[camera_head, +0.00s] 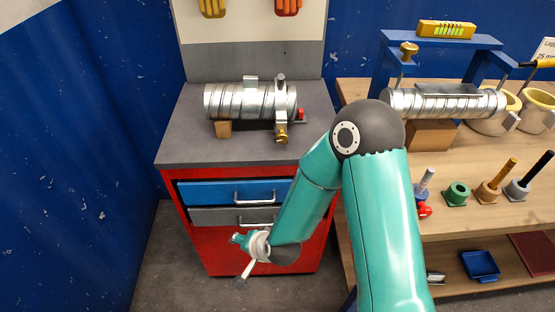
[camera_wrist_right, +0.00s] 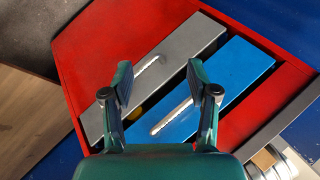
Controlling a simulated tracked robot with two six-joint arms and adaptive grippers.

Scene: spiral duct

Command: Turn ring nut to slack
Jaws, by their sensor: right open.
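A silver spiral duct (camera_head: 240,101) lies on the grey top of a red cabinet. Near its right end is an upright metal clamp part (camera_head: 281,105) with a brass-coloured nut-like piece (camera_head: 282,134) low on its front. I cannot tell for sure that this is the ring nut. My right gripper (camera_wrist_right: 158,82) is open and empty in the wrist view, facing the drawer fronts. In the head view my right wrist is in front of the cabinet, below and left of the brass piece, well apart from it. My left gripper is not in view.
The cabinet has a blue drawer (camera_head: 225,193) and a grey drawer (camera_head: 218,216) with bar handles. A wooden bench (camera_head: 465,162) at the right holds a second spiral duct (camera_head: 440,104) under a blue frame (camera_head: 385,65) with a brass knob (camera_head: 409,50), plus several coloured holders. The cabinet top's left side is free.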

